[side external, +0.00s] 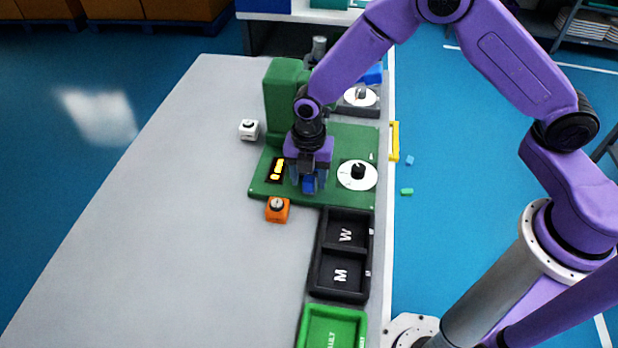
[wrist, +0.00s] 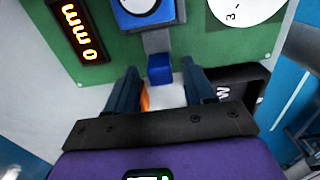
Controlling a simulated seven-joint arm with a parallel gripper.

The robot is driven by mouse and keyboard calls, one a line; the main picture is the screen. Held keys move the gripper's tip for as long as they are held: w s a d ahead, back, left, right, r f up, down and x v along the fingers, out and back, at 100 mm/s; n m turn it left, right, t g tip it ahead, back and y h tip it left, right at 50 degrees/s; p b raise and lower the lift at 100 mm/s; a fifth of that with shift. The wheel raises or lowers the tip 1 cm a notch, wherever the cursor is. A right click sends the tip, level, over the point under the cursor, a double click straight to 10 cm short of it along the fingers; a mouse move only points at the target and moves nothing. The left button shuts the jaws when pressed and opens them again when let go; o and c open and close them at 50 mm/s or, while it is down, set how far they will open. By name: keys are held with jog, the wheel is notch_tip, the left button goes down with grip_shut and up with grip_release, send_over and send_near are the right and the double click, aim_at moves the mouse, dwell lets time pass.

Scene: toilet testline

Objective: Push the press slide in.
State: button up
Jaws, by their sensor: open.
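The green press station (side external: 345,145) stands on the grey table, with a tall green block at its back left. In the wrist view, a small blue block (wrist: 159,70) sits at the station's near edge, on a grey strip leading to a round white piece in a blue frame (wrist: 140,8). This looks like the press slide. My gripper (side external: 308,186) is low over the station's front, fingers pointing down. In the wrist view its fingers (wrist: 159,74) are apart, one on each side of the blue block. I cannot tell whether they touch it.
A lit yellow display (side external: 278,169) and a white dial (side external: 357,174) flank the gripper. An orange block (side external: 277,210) sits just in front of the station, a white block (side external: 248,130) left of it. Black trays (side external: 319,250) and a green tray (side external: 304,327) line the right edge. The table's left is clear.

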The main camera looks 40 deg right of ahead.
jog(key=shift+f, duration=0.6)
grip_shut()
jog(key=shift+w+d, duration=1.25)
grip_release()
notch_tip(320, 180, up, 18)
jog(key=shift+f, duration=0.25)
